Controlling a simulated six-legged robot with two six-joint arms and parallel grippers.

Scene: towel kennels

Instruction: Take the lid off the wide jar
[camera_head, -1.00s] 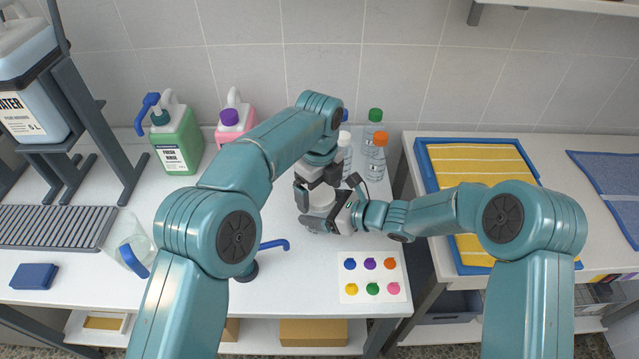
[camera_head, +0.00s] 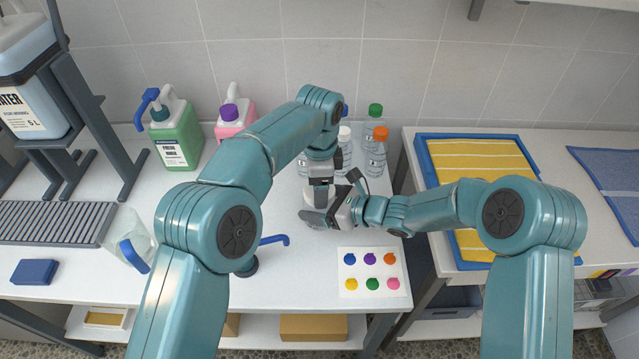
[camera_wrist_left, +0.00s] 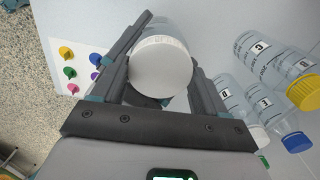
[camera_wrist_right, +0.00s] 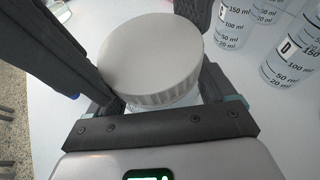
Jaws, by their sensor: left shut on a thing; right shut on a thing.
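The wide jar is a clear jar with a white, ridged lid. In the left wrist view the lid (camera_wrist_left: 162,68) faces the camera and the jar body (camera_wrist_left: 165,27) shows beyond it. In the right wrist view the lid (camera_wrist_right: 150,55) shows from above, with a little clear jar (camera_wrist_right: 170,106) under it. My left gripper (camera_head: 321,190) comes down from above and is shut, its fingers flanking the lid. My right gripper (camera_head: 325,212) reaches in from the right, low at the jar, and is shut on the jar body. The exact finger contacts are partly hidden.
Several clear bottles (camera_head: 375,160) stand close behind the grippers. A colour-dot card (camera_head: 345,285) lies in front on the right. A green jug (camera_head: 182,140) and pink jug (camera_head: 240,112) stand at the back. A blue-handled pitcher (camera_head: 125,240) and blue block (camera_head: 35,272) are at left.

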